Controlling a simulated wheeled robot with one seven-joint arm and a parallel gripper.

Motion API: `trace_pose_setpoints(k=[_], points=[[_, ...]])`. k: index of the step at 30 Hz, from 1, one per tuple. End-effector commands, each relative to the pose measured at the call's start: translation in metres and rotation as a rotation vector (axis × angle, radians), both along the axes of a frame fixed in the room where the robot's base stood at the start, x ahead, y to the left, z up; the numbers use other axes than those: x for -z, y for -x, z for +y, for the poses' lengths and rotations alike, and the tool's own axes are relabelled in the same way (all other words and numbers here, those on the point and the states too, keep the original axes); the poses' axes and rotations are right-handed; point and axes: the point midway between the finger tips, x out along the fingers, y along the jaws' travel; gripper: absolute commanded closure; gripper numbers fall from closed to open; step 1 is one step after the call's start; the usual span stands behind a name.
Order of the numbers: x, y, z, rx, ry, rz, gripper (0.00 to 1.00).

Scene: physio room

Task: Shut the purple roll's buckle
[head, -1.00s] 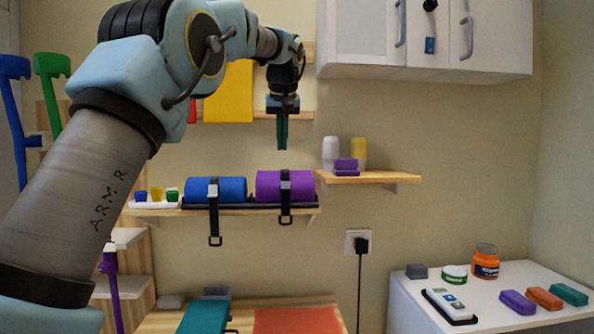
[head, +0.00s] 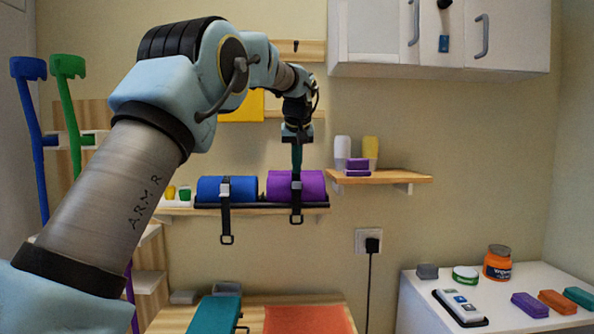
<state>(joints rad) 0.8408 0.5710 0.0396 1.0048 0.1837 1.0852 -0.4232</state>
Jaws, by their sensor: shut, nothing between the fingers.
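The purple roll (head: 314,187) lies on the wall shelf beside the blue roll (head: 205,189). A black strap (head: 297,207) crosses the purple roll's front and hangs below the shelf edge, ending in a loop. A small grey buckle (head: 297,186) sits on that strap at the roll's front; its latch is too small to read. My gripper (head: 297,167) points down with its teal fingers shut and empty. The fingertips are in front of the purple roll's upper part, just above the buckle. I cannot tell whether they touch it.
A wooden shelf (head: 412,177) with two bottles and purple blocks is close on the right. A white cabinet (head: 375,40) hangs above it. A black plug (head: 372,244) is in the wall socket below. Open wall lies between shelf and cabinet.

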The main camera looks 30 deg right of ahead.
Motion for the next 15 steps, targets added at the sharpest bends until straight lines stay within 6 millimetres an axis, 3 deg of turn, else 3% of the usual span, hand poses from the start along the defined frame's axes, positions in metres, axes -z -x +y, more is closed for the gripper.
trace_pose_setpoints(k=[2,9,15], points=[[0.013,-0.008,-0.003,-0.001,-0.003,0.003,1.0],[0.015,0.019,0.009,0.002,-0.001,0.0,1.0],[0.018,0.028,0.014,-0.001,0.0,0.0,1.0]])
